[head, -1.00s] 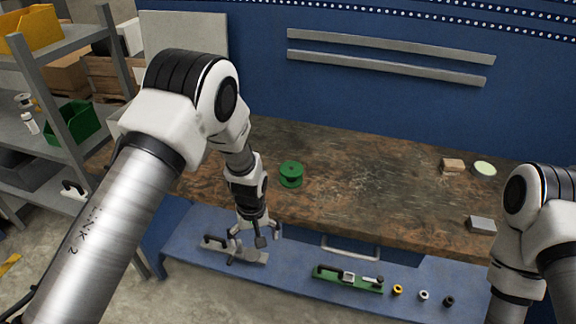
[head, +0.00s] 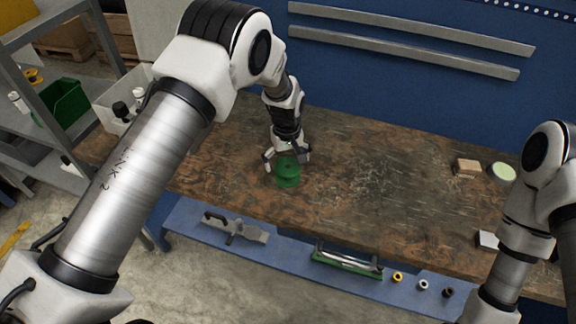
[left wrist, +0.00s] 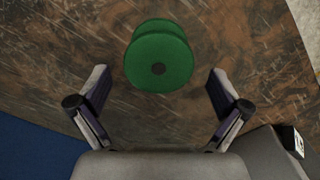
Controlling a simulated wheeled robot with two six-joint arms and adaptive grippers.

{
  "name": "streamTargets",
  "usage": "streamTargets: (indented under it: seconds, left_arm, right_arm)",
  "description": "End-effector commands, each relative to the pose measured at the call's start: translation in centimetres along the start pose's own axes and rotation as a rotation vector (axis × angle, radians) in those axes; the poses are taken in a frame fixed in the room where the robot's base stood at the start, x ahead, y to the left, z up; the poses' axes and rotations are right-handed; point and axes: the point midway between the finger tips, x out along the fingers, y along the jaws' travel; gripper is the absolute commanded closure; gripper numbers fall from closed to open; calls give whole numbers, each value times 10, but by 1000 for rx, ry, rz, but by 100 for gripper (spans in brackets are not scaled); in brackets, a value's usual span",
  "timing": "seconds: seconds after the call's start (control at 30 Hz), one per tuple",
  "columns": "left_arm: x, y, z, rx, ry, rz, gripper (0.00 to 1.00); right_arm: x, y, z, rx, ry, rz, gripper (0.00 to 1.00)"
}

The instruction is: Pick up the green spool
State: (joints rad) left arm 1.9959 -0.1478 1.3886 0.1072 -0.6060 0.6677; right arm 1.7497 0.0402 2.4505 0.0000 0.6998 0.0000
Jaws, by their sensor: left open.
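The green spool (head: 287,174) stands on the wooden bench top, left of its middle in the head view. In the left wrist view the green spool (left wrist: 158,60) shows from above, with a dark hole in its middle. My left gripper (head: 287,160) is at the spool, just above and behind it in the head view. In the left wrist view my left gripper (left wrist: 158,98) is open, its fingers spread wide to either side with the spool just beyond the tips. It does not visibly hold the spool. My right gripper is out of view; only its arm shows.
The bench top (head: 390,190) is clear around the spool. A wooden block (head: 467,167), a pale round dish (head: 502,172) and a grey block (head: 487,240) lie on its right side. A lower blue shelf (head: 290,262) holds tools. A grey rack (head: 40,130) stands at the left.

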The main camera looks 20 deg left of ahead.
Motion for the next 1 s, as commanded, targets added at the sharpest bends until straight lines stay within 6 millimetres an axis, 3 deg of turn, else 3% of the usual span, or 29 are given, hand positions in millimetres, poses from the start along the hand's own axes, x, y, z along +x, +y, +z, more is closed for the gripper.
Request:
streamTargets:
  seconds: [0.13,0.33,0.37,0.5,0.53,1.0]
  left_arm:
    - [19,0,0,1,-1,-1,0]
    - [22,0,0,1,1,0,0]
    - [22,0,0,1,1,0,7]
    - [22,0,0,1,0,0,57]
    - [22,0,0,1,0,0,61]
    - [14,-2,-1,1,0,0,61]
  right_arm:
    - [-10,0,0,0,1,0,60]
    - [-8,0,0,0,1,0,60]
    - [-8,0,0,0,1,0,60]
    - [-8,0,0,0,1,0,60]
    - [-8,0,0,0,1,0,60]
    - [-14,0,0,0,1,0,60]
